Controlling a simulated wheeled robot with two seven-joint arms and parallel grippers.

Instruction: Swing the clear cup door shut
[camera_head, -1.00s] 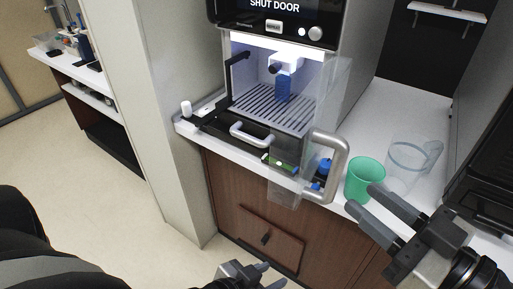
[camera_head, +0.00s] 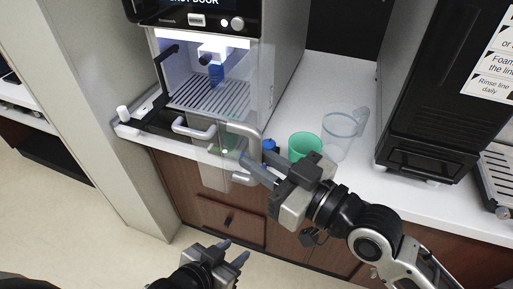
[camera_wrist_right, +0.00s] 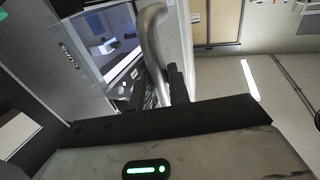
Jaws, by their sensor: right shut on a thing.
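The clear cup door (camera_head: 265,72) stands ajar at the front of the coffee machine's lit cup bay (camera_head: 205,95). Its lower part hangs out past the counter edge. Its grey bar handle (camera_head: 240,127) is on the outer side. My right gripper (camera_head: 250,169) is shut on the lower part of this handle. In the right wrist view the handle (camera_wrist_right: 152,38) runs down between my right fingers (camera_wrist_right: 157,88). My left gripper (camera_head: 233,253) is low in front of the cabinet, open and empty, away from the door.
A green cup (camera_head: 304,145) and a clear jug (camera_head: 341,130) stand on the white counter (camera_head: 310,85) right of the door. A black machine (camera_head: 430,120) stands at the right. Floor at left is free.

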